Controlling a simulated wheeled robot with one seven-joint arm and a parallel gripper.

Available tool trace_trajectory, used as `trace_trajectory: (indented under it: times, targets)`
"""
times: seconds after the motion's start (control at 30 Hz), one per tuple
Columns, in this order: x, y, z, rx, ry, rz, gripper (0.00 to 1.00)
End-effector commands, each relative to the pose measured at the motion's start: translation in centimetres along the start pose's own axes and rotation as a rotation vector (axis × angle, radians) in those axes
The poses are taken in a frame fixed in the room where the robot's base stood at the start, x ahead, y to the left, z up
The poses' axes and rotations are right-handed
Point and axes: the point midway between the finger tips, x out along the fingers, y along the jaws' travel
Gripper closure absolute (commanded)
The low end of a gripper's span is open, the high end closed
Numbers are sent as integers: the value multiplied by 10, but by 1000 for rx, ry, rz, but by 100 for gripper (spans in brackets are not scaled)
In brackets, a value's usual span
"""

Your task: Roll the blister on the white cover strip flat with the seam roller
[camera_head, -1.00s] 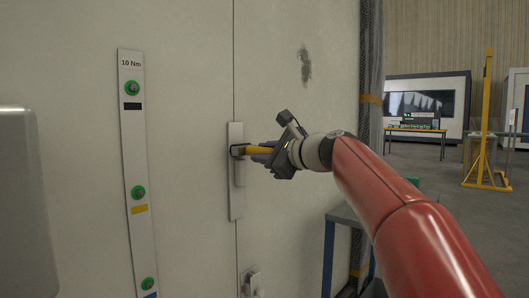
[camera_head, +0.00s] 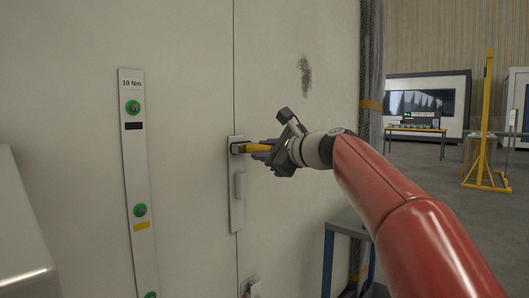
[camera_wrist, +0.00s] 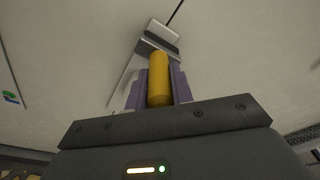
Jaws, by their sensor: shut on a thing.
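The white cover strip (camera_head: 236,215) runs upright on the pale wall over a thin seam. A raised oblong (camera_head: 240,186), seemingly the blister, stands out around the strip's middle. My gripper (camera_head: 267,150) is shut on the yellow handle of the seam roller (camera_head: 258,148), from the right. The roller's dark head is at the strip's upper part, above the raised oblong. It seems to touch the strip, but I cannot tell for sure. In the wrist view the yellow handle (camera_wrist: 159,80) sits between both fingers, and the head covers part of the strip (camera_wrist: 124,87).
A tall label strip (camera_head: 139,185) with green round fittings is on the wall to the left. A second fitting (camera_head: 250,288) sits on the seam lower down. A blue-legged table (camera_head: 330,250) stands at lower right, near the wall's edge. A dark smudge (camera_head: 304,75) marks the wall.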

Motion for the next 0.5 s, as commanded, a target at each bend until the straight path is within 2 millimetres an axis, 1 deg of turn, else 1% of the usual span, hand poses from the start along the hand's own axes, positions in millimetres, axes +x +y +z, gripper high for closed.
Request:
trace_trajectory:
  times: [0.03,0.3,0.5]
  targets:
    - [0,-4,5,0,-2,-1,100]
    - [1,-13,14,0,-3,0,100]
    - [1,-10,12,2,-4,1,100]
